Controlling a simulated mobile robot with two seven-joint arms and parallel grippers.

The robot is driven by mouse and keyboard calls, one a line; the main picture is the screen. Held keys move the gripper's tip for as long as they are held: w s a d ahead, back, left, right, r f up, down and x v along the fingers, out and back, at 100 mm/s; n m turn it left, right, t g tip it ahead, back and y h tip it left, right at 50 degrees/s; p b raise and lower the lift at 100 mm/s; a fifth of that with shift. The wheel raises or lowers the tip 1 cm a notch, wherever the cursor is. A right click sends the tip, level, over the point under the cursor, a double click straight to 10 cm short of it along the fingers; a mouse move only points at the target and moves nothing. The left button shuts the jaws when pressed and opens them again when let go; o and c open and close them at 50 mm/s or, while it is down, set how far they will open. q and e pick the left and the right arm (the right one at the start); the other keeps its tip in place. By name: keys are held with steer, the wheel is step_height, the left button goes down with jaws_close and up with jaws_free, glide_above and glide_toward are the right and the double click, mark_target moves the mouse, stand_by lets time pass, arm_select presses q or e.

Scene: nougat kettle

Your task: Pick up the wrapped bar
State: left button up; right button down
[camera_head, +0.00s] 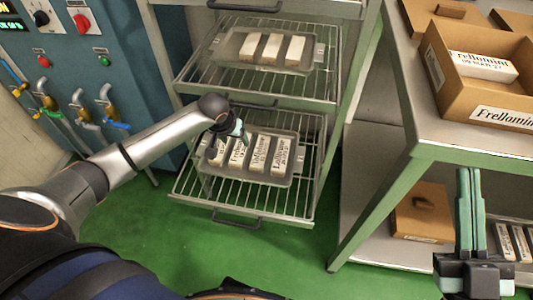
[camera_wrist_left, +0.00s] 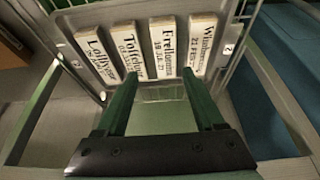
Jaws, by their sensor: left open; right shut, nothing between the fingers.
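Several white wrapped bars with black lettering lie side by side in a grey tray (camera_head: 285,183) on the lower wire rack. The left wrist view shows a Lolly-labelled bar (camera_wrist_left: 97,55), a Toffee-like one (camera_wrist_left: 130,45), a Frellomint bar (camera_wrist_left: 163,47) and a W-labelled bar (camera_wrist_left: 201,42). My left gripper (camera_head: 238,130) is over the tray's far side. Its fingers (camera_wrist_left: 160,75) are open and empty; the Frellomint bar shows beyond the gap between them. My right gripper (camera_head: 469,172) is shut and empty, fingers pointing up, at the lower right.
An upper rack holds a tray (camera_head: 310,65) with 3 plain pale blocks. On the right bench, a cardboard box (camera_head: 450,85) holds another Frellomint bar (camera_head: 483,66). A lower shelf holds a closed carton (camera_head: 423,212) and more bars (camera_head: 518,243). Valves line the left wall panel.

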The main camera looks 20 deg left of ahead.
mark_target(240, 148)
steer(key=s+r+n+y+b, duration=0.1)
steer(key=s+r+n+y, duration=0.3)
steer(key=y, duration=0.1)
arm_select(q)
steer(key=x, duration=0.2)
steer(key=b+x, duration=0.1)
steer(key=x, duration=0.1)
steer(key=b+x, duration=0.1)
steer(key=x, duration=0.1)
steer(key=shift+w+a+f, duration=0.2)
steer(key=shift+a+f, duration=0.1)
steer(key=shift+a, duration=0.1)
steer(key=b+x, duration=0.2)
steer(key=x, duration=0.1)
steer(key=b+x, duration=0.2)
steer(key=shift+w+a+r, duration=0.1)
steer(key=shift+w+a, duration=0.2)
steer(key=shift+w+f, duration=0.2)
steer(key=shift+f, duration=0.1)
arm_select(e)
step_height(240, 148, down, 6)
steer(key=a+m, duration=0.1)
steer(key=shift+w+a, duration=0.15)
arm_select(q)
steer(key=shift+r, duration=0.1)
jaws_close()
arm_select(e)
steer(key=shift+r, duration=0.1)
